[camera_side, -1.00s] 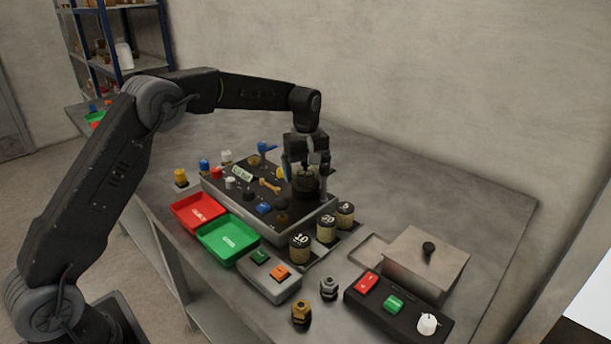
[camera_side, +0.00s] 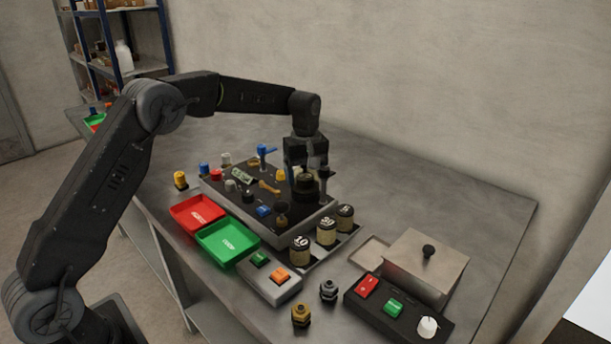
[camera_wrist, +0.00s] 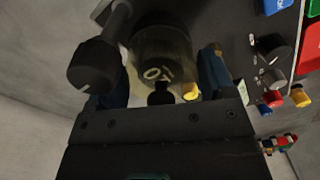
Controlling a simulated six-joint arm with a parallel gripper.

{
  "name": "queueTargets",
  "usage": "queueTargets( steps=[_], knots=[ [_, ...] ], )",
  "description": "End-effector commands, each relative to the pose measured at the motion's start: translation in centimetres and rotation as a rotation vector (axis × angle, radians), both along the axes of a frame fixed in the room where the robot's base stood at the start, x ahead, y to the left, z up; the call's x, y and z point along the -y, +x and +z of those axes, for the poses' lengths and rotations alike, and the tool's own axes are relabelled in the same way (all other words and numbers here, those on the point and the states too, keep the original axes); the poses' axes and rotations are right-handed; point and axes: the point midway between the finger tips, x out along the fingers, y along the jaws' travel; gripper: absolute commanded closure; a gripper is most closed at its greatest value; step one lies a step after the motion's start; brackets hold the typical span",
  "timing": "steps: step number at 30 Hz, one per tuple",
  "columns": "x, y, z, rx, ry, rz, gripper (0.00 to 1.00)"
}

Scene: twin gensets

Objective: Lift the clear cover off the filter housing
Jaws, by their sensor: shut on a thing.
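The clear cover (camera_wrist: 165,48) is a see-through, dark-tinted cylinder with a black knob (camera_wrist: 160,94), showing between my fingers in the wrist view. Pale markings show through it. My gripper (camera_wrist: 163,76) is shut on the cover, one blue-grey finger at each side. In the side view my gripper (camera_side: 307,172) points straight down over the right back part of the dark panel (camera_side: 236,202). A dark round form (camera_side: 305,187), the cover and housing together, shows below and between the fingers. I cannot tell whether the cover still touches the housing.
A black-knobbed lever (camera_wrist: 95,65) stands close beside my left finger in the wrist view. Red (camera_side: 197,212) and green (camera_side: 228,240) trays lie in front of the panel. Numbered jars (camera_side: 326,231) stand to the right, near a lidded metal box (camera_side: 426,262). The back right tabletop is clear.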

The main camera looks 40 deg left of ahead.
Motion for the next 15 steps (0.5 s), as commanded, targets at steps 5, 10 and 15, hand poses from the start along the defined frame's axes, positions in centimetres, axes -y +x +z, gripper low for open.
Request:
queueTargets(
  steps=[5, 10, 15],
  knots=[
    [0.0, 0.1, 1.5, 0.004, 0.0, 0.0, 0.49],
    [0.0, 0.1, 4.2, 0.006, 0.001, -0.001, 0.49],
    [-3.0, -1.8, 6.0, 0.004, 0.001, 0.005, 0.49]
  ],
)
